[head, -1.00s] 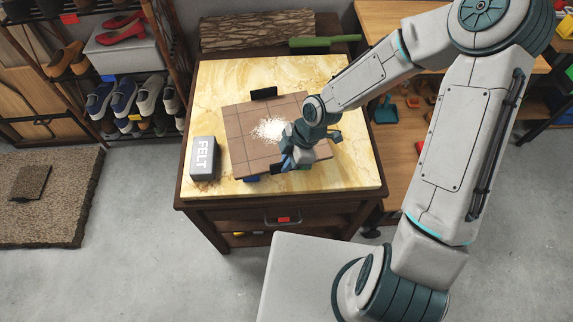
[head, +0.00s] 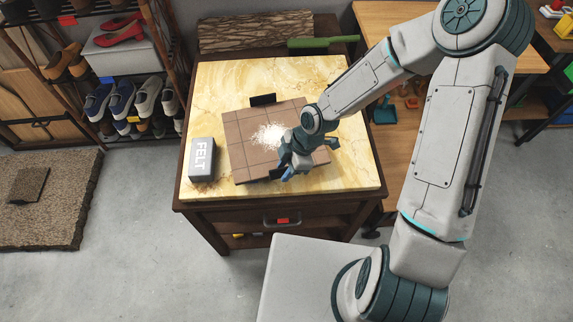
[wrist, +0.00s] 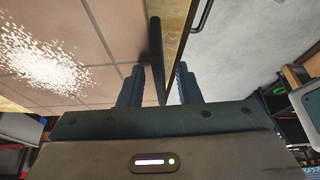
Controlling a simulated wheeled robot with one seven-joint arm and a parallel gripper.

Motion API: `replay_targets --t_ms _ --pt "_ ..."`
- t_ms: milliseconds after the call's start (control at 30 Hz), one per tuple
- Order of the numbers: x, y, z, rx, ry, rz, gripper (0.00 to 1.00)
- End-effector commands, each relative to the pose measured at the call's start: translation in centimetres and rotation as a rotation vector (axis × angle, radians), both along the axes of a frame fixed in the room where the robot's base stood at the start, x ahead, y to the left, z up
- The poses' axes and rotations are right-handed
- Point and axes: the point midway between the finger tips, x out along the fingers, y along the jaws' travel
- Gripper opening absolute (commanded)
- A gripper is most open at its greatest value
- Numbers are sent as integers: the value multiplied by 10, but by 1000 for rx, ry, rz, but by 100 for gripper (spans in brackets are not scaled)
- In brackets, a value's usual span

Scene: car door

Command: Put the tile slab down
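The brown tile slab (head: 246,150), with grid lines and a patch of white grains on top, lies on the yellow marble tabletop (head: 230,80). It looks flat on it, though its underside is hidden. A black handle (head: 263,99) stands at its far edge. My gripper (head: 288,168) is at the near edge. In the wrist view, the near handle (wrist: 156,45) stands between the two fingers (wrist: 157,80), with narrow gaps on both sides. The gripper looks open around it. The slab (wrist: 95,35) fills the left of that view.
A grey block marked FELT (head: 202,160) stands just left of the slab. Free marble remains at the back left and front right.

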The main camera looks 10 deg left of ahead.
Motion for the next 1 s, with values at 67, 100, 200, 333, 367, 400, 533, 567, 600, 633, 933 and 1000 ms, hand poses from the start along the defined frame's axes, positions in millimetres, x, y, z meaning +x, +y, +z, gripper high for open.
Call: replay_targets --t_ms 67,100,200,333,367,400,533,567,600,633,933,1000 --pt "0 0 3 0 0 0 31" --pt "0 0 6 0 0 0 31" --pt "2 -3 13 2 -1 -3 31" --pt "5 -11 31 0 -3 -4 31" --pt "7 -12 36 1 -3 -5 31" --pt "8 -15 42 0 -3 -4 31" --pt "11 -23 63 0 -2 -5 31" --pt "12 -25 68 0 -2 -5 31" --pt "13 -27 74 -1 -3 -5 31" --pt "13 -29 79 0 -3 -3 31" --pt "18 -41 110 0 -2 -2 31" --pt "18 -41 113 -1 -1 -1 31"
